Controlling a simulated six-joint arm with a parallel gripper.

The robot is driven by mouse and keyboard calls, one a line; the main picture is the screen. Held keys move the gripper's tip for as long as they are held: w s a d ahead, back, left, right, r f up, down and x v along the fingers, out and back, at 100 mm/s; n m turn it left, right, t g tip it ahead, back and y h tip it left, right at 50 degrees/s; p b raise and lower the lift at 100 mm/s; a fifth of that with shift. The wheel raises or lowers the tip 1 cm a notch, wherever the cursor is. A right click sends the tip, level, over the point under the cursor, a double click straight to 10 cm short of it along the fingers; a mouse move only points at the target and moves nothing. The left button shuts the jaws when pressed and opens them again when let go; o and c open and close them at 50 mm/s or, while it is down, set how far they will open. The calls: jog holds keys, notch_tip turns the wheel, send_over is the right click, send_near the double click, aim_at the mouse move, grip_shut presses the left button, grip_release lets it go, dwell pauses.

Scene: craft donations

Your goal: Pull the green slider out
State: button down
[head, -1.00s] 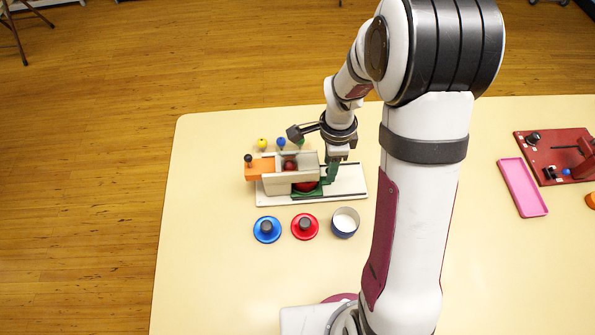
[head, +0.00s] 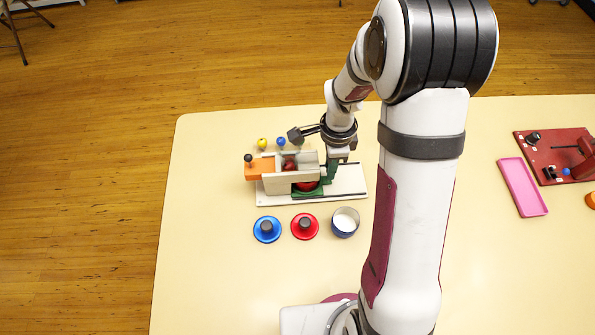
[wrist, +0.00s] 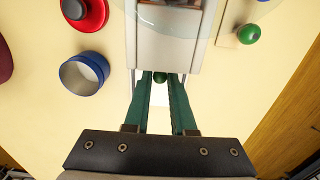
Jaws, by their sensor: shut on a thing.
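A grey channel-like device (head: 290,181) stands on a white base (head: 345,188) on the table. In the wrist view its near end (wrist: 165,50) faces me. A small dark green knob (wrist: 160,77) shows at that end, taken as the green slider's knob. My gripper (wrist: 161,80) has its two green fingers on either side of this knob and is shut on it. In the head view my gripper (head: 329,174) is at the device's right end, where the knob cannot be made out.
An orange block (head: 260,168) with a black knob is at the device's left end. A blue disc (head: 267,229), a red disc (head: 305,226) and a blue-white cup (head: 345,222) stand in front. A green ball (wrist: 248,35) lies beside the device.

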jog(key=shift+d, duration=5)
jog(key=c, duration=0.8)
grip_release()
jog(key=shift+c, duration=0.2)
notch_tip(320, 180, up, 8)
jog(key=shift+f, duration=0.25)
